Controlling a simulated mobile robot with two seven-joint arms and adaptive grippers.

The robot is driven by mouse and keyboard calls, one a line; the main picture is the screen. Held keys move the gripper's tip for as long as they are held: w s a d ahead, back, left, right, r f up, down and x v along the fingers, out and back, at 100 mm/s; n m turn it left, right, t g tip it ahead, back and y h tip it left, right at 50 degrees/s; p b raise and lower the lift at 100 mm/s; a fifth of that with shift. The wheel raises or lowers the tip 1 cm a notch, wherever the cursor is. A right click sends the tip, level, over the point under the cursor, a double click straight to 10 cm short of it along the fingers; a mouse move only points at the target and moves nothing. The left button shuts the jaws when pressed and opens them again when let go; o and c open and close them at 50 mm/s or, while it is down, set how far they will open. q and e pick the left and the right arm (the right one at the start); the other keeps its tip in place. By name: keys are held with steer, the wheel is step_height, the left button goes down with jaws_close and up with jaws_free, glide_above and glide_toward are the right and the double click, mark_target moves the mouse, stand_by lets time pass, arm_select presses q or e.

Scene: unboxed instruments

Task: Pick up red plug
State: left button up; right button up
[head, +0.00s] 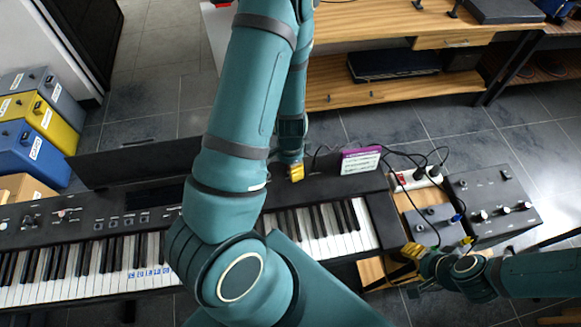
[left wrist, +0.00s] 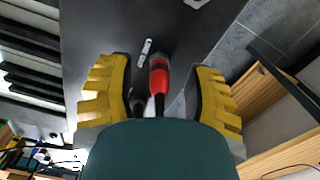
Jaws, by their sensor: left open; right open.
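The red plug (left wrist: 159,78) shows in the left wrist view, red with a dark end, over the black top of the keyboard (left wrist: 90,35). My left gripper (left wrist: 161,66) is open, with one yellow finger on each side of the plug and visible gaps between. I cannot tell how far above the plug it is. In the head view, my left gripper (head: 295,172) is at the keyboard's back edge, and I cannot make out the plug there. My right gripper (head: 438,246) is open and apart from the plug, near the small grey pedal.
A power strip (head: 418,178) with cables, a pink-and-white box (head: 360,160), a small grey pedal (head: 436,226) and a larger grey pedal (head: 492,205) are on the right. A wooden bench (head: 340,94) stands behind. My left arm covers much of the keyboard.

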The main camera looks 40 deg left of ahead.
arm_select(q)
jaws_close()
steer(key=shift+r, duration=0.1)
stand_by(0.3)
